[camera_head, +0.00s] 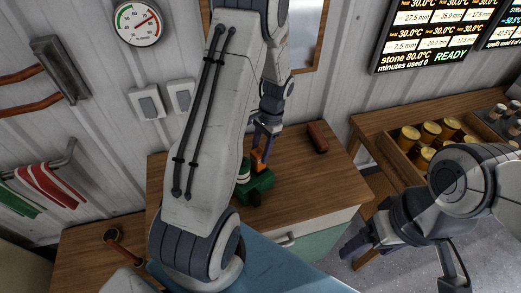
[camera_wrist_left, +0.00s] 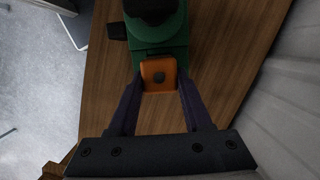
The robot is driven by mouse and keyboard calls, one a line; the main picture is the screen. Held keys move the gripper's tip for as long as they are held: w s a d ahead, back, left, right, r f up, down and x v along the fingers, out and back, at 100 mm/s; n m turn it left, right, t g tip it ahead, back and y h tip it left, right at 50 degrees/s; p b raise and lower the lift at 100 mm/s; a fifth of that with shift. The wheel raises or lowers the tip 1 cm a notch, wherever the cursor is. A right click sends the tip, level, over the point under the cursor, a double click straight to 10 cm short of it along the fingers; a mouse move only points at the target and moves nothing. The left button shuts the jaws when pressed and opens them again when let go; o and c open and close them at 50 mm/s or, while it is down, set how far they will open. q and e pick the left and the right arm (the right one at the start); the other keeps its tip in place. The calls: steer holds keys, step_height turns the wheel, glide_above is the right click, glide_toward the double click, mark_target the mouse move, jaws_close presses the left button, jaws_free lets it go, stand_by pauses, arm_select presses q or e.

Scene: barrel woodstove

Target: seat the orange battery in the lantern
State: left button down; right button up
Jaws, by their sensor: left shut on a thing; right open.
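The green lantern (camera_head: 258,188) stands on the wooden cabinet top, partly hidden behind my left arm in the head view. In the left wrist view its green body (camera_wrist_left: 148,36) is at the top. My left gripper (camera_head: 262,146) is shut on the orange battery (camera_head: 260,161), at the lantern's upper side. In the left wrist view the battery (camera_wrist_left: 159,76) lies between the fingertips, right against the lantern's green housing. How far it is inside the housing I cannot tell. My right gripper (camera_head: 366,252) is open and empty, off the cabinet's right front.
A reddish-brown block (camera_head: 317,137) lies on the cabinet top (camera_head: 320,185), right of the lantern. A wooden crate (camera_head: 398,160) of yellow-lidded jars stands on the right bench. The corrugated wall (camera_head: 330,95) rises close behind. A round-headed tool (camera_head: 113,236) lies at lower left.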

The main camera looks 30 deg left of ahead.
arm_select(q)
steer(key=shift+f+b, duration=1.7)
steer(key=shift+f, duration=0.85)
steer(key=shift+c, duration=1.3)
jaws_free()
steer(key=a+b+v, duration=0.1)
steer(key=b+v, duration=0.1)
steer(key=v, duration=0.8)
steer(key=shift+d+r, duration=0.2)
steer(key=shift+d, duration=0.3)
